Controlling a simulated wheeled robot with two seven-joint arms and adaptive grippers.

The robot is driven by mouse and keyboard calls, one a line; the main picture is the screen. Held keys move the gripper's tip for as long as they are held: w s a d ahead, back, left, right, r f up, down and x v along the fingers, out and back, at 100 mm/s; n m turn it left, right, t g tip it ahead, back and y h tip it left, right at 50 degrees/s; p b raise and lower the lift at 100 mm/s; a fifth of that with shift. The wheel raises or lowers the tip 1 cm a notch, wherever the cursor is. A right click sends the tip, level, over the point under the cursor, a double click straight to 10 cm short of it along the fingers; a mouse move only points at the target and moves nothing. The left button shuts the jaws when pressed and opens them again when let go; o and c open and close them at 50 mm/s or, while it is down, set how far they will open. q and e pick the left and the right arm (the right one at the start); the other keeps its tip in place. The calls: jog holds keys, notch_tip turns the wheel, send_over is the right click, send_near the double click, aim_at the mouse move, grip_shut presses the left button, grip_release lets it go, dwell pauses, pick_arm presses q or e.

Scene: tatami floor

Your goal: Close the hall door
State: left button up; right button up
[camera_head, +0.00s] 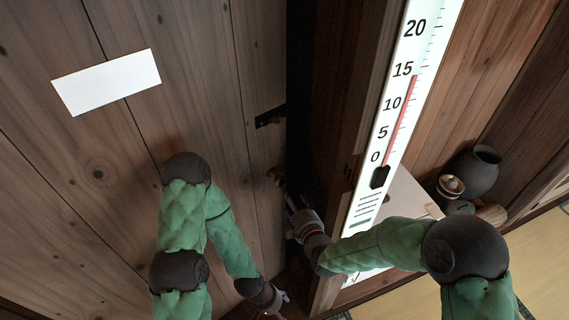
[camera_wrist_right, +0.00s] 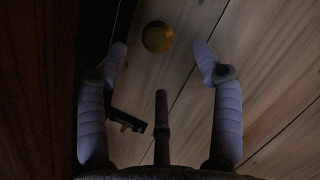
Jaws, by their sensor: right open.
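The hall door (camera_head: 215,75) is a wooden plank panel filling the left of the head view. A dark strip lies between its edge and the post on the right; I cannot tell how far it stands open. A round brass knob (camera_wrist_right: 157,37) shows in the right wrist view, and a small part of the knob (camera_head: 273,173) shows in the head view. My right gripper (camera_head: 287,192) is open beside the knob. In its wrist view the fingers (camera_wrist_right: 160,50) are spread either side of the knob, with no visible contact. My left gripper (camera_head: 283,296) is low by the door, its jaws unclear.
A dark metal latch (camera_head: 270,117) sits on the door above the knob. A white sheet (camera_head: 107,82) is on the door. A large thermometer (camera_head: 398,110) is on the post at right. A dark pot (camera_head: 474,172) and small vessels stand further right, above tatami (camera_head: 545,265).

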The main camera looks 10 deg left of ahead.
aim_at(281, 183)
jog(key=x, duration=0.3)
jog(key=b+x, duration=0.1)
jog(key=x, duration=0.2)
jog(key=r+b+x, duration=0.1)
jog(key=x, duration=0.2)
jog(key=shift+a, duration=0.35)
pick_arm(q)
jog(key=shift+w+f, duration=0.15)
jog(key=shift+f, duration=0.8)
pick_arm(e)
jog(key=shift+w+a, duration=0.5)
jog(key=shift+w, duration=0.2)
